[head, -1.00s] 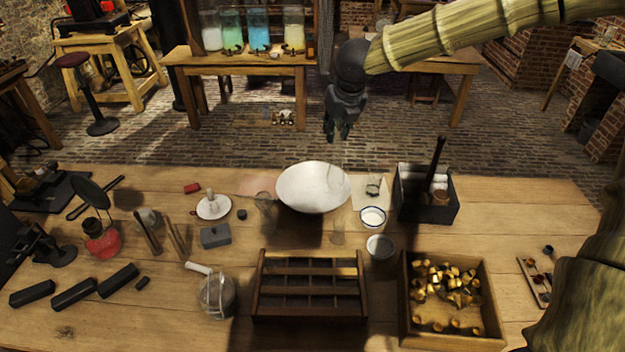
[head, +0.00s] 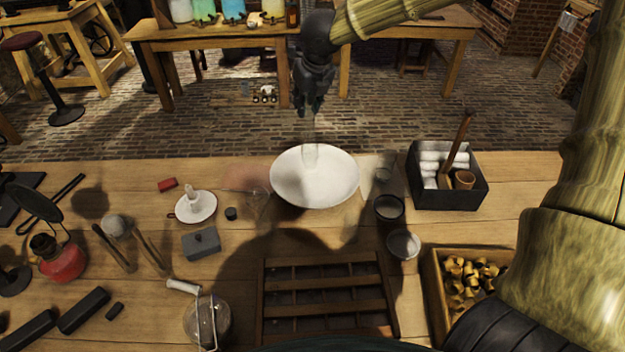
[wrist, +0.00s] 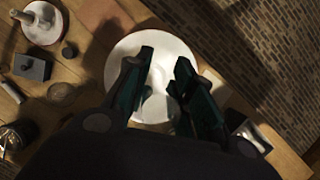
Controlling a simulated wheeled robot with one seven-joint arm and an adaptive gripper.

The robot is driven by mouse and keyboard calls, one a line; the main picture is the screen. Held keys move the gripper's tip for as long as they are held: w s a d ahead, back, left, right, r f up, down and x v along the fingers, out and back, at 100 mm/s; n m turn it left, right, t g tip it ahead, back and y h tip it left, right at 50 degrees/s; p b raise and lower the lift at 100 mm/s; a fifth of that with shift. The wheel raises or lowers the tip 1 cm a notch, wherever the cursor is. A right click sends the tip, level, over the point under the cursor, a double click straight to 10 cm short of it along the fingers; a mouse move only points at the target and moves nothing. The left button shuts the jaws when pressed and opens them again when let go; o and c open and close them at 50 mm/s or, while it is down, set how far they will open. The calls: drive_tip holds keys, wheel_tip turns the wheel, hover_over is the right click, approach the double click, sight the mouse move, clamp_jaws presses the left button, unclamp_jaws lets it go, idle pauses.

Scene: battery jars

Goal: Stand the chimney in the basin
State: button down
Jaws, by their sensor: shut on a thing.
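The white basin (head: 335,190) is a wide shallow bowl near the far edge of the table. It also shows in the wrist view (wrist: 120,62), below my fingers. My gripper (head: 308,113) is above the far side of the basin, and in the wrist view its dark fingers (wrist: 165,85) are apart around something hard to see. The chimney (head: 310,157) is a faint, clear glass tube, roughly upright below my fingertips. Its lower end appears against the basin's inside. I cannot tell whether it touches the basin.
A dark box (head: 447,200) with white rolls and a stick stands to the right of the basin. Small dishes (head: 403,245) lie nearer. A candle holder (head: 196,207) and grey block (head: 201,244) are left. A wooden rack (head: 325,297) stands in front, brass pieces (head: 470,280) at right.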

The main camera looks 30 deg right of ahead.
sight(313, 133)
drive_tip(key=f, duration=0.2)
drive_tip(key=d+f, duration=0.1)
drive_tip(key=f, duration=0.2)
drive_tip(key=shift+s+d+f+p, duration=0.3)
drive_tip(key=shift+s+p, duration=0.1)
drive_tip(key=shift+a+f, duration=0.1)
drive_tip(key=shift+f, duration=1.95)
drive_tip(key=c, duration=1.2)
unclamp_jaws()
drive_tip(key=shift+f, duration=0.1)
drive_tip(key=shift+c, duration=0.2)
